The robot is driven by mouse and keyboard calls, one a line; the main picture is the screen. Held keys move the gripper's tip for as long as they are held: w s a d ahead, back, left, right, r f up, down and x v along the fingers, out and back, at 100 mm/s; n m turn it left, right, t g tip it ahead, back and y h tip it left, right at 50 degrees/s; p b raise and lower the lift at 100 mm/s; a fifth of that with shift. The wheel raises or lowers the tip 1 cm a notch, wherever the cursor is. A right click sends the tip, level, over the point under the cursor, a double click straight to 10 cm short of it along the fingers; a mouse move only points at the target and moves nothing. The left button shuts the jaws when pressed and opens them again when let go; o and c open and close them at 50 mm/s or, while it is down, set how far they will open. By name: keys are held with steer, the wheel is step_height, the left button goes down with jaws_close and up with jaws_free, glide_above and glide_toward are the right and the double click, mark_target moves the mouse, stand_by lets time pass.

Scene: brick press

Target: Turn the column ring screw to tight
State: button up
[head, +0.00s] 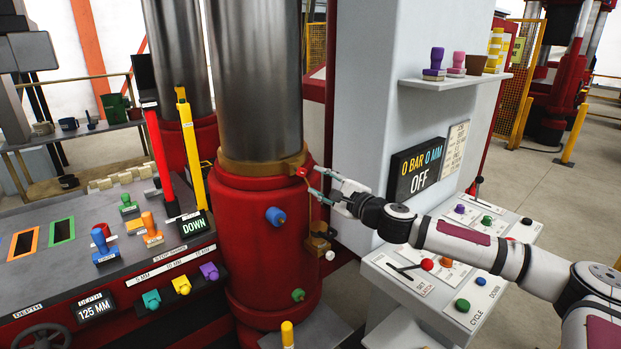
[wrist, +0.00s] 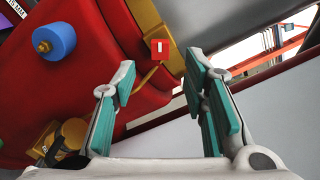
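The column ring (head: 240,172) is a brass band around the front steel column, just above the red cylinder body. Its screw (head: 302,172) is a small red head on the ring's right side. In the wrist view the screw (wrist: 160,48) is a red square with a short white mark, set on the yellow-brass ring (wrist: 148,18). My gripper (head: 318,183) is right of the screw, its fingers pointing at it. In the wrist view my gripper (wrist: 161,72) is open and empty, the screw showing between and just beyond the teal-padded fingertips. I see no contact.
A blue knob (head: 275,216) sticks out of the red cylinder (head: 262,240). A brass padlock-like block (head: 320,243) hangs below my gripper. A grey cabinet wall (head: 370,80) with a display reading OFF (head: 413,170) stands close on the right. A control panel (head: 455,262) lies below my arm.

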steer(key=v, duration=0.6)
